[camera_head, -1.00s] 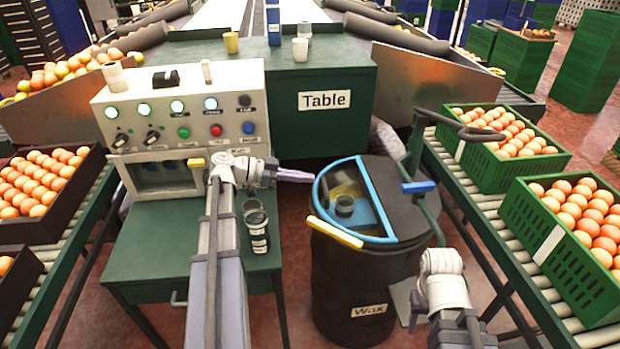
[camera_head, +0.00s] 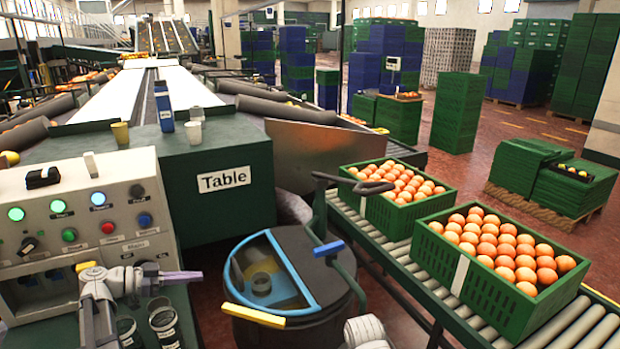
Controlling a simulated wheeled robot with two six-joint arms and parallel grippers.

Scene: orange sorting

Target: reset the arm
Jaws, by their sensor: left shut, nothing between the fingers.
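My left arm comes in at the lower left, in front of the control panel (camera_head: 85,215). My left gripper (camera_head: 190,275) is shut and empty, its purple fingers pointing right toward the wax barrel (camera_head: 290,325). A gap shows between the fingertips and the barrel's blue rim. My right arm shows only as a white link at the bottom edge, right of the barrel; its gripper is out of view.
Two labelled cups (camera_head: 165,324) stand below my left gripper on the green stand. Green crates of oranges (camera_head: 480,298) sit on the roller conveyor (camera_head: 590,322) at right. A dark green table (camera_head: 225,210) stands behind the barrel.

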